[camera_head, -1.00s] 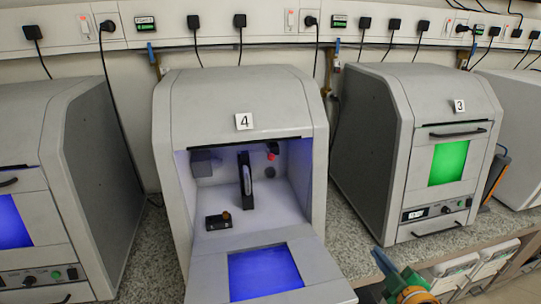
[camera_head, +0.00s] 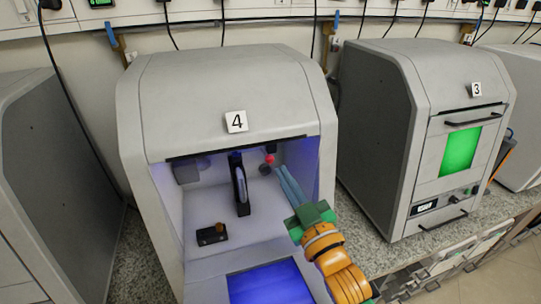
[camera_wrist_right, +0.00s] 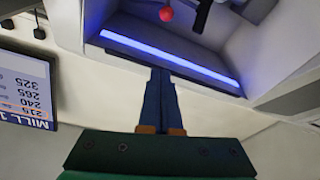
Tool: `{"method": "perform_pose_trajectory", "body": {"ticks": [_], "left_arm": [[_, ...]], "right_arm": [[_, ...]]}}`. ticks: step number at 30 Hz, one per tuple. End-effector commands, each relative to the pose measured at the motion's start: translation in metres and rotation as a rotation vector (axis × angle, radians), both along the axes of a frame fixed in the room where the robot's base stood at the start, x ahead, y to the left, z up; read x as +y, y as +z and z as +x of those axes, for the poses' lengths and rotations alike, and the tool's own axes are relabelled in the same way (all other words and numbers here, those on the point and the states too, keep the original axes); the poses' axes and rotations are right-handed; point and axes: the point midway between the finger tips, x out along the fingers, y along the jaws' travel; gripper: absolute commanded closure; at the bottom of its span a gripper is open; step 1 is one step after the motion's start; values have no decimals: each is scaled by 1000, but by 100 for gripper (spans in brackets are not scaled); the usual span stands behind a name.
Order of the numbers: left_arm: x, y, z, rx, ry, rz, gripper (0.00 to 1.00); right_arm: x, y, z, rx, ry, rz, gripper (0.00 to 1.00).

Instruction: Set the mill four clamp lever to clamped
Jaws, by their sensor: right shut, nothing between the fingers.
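Mill four (camera_head: 236,122), a grey cabinet marked "4", has its front door open downward. On its chamber's back wall is a red ball knob (camera_head: 269,158), also in the right wrist view (camera_wrist_right: 166,14). A dark block with a brown knob (camera_head: 212,235) sits on the chamber floor. I cannot tell for certain which is the clamp lever. My right gripper (camera_head: 279,172) reaches into the chamber's right side, its blue fingers together and empty. In the wrist view its fingertips (camera_wrist_right: 160,72) are apart from the red knob. My left gripper is out of view.
A dark upright spindle part (camera_head: 239,185) stands in the chamber, left of my right gripper. The open door (camera_head: 270,285) lies low in front. Mill three (camera_head: 385,130), with its door shut and a green window, stands to the right on the speckled bench (camera_head: 385,250).

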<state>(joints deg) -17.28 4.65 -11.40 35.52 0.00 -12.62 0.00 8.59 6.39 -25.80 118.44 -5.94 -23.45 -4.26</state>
Motion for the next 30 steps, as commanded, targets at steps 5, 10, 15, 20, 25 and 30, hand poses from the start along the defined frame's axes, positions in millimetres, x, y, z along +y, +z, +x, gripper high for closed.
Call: {"method": "perform_pose_trajectory", "body": {"ticks": [5,10,15,20,25,30], "left_arm": [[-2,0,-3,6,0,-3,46],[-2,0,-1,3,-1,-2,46],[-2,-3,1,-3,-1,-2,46],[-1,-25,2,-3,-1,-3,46],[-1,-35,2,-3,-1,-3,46],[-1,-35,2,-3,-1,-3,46]], "right_arm": [[6,3,14,-2,-1,0,100],[21,10,47,-1,0,-2,100],[36,16,80,-1,0,-1,100],[34,-7,90,0,0,-2,100],[28,-19,89,0,0,-2,100],[27,-20,89,1,1,-2,100]]}}
